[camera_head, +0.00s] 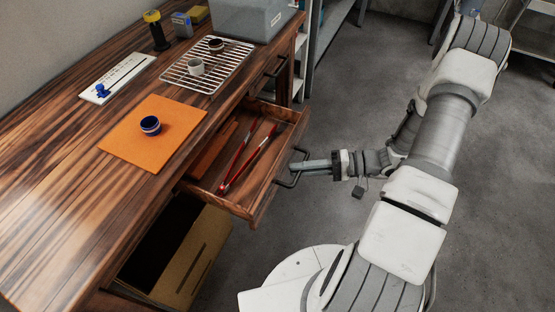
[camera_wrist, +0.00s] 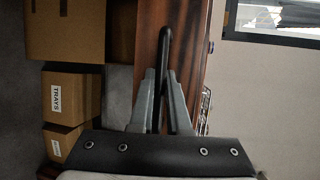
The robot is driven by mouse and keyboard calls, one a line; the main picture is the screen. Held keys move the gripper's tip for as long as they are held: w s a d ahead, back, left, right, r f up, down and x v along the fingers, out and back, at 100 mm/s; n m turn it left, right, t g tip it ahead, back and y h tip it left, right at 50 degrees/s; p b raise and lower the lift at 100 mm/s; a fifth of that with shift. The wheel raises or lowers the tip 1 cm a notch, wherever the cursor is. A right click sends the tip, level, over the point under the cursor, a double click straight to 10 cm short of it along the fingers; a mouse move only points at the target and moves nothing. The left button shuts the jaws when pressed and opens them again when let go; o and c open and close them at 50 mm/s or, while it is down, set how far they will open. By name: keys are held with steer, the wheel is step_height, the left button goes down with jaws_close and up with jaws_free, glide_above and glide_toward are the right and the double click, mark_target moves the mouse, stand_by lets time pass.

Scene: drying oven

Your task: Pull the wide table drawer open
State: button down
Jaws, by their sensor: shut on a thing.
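The wide table drawer (camera_head: 262,205) is partly pulled out from under the wooden table (camera_head: 60,210) in the head view. Tongs with red parts (camera_head: 243,163) lie inside it, and a wooden strip lies along its inner side. A dark bar handle (camera_head: 291,182) is on the drawer's front. My gripper (camera_head: 296,165) reaches the handle from the right and is shut on it. In the wrist view, the fingers of my gripper (camera_wrist: 161,95) close around the dark handle (camera_wrist: 165,50), with the brown drawer front behind it.
A cardboard box (camera_head: 200,260) is below the drawer. Open floor (camera_head: 350,90) lies to the right.

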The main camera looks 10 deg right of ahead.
steer(key=shift+s+d, duration=0.65)
steer(key=shift+d, duration=0.2)
steer(key=shift+s+d, duration=0.6)
steer(key=shift+d, duration=0.2)
steer(key=c, duration=0.9)
jaws_free()
steer(key=p+v, duration=0.2)
steer(key=v, duration=1.5)
steer(key=shift+d+r+p, duration=0.1)
steer(key=shift+d+p, duration=0.1)
steer(key=shift+p, duration=0.1)
